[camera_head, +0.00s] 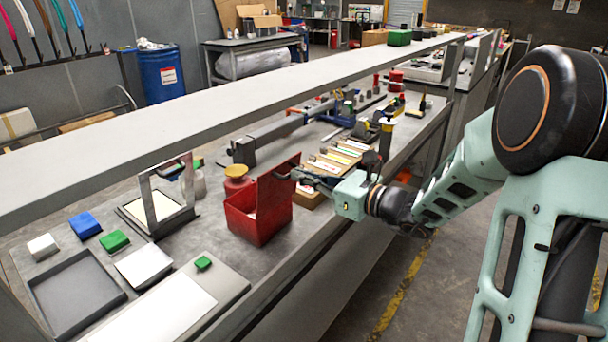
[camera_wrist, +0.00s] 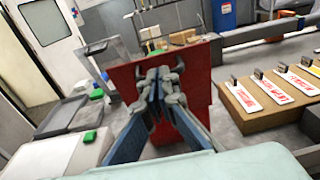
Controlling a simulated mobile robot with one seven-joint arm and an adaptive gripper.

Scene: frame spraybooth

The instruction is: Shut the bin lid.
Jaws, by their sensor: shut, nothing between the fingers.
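The red bin (camera_head: 258,222) stands on the grey bench in the head view. Its red lid (camera_head: 279,188) is raised, standing steeply up on the side nearest my gripper, and the bin's top is open. In the wrist view the lid (camera_wrist: 124,82) fills the middle, behind my fingers. My gripper (camera_head: 297,173) is at the lid's upper part, on its right side, with the fingers pointing at it. It also shows in the wrist view (camera_wrist: 165,86), with the fingertips together and nothing held. I cannot tell whether the fingertips touch the lid.
A box with labelled tags (camera_head: 328,168) sits right behind the bin. A yellow and red round object (camera_head: 237,178) stands close on the bin's far left. A long shelf (camera_head: 200,112) runs above the bench. Grey trays (camera_head: 72,290) and small blocks lie at the left.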

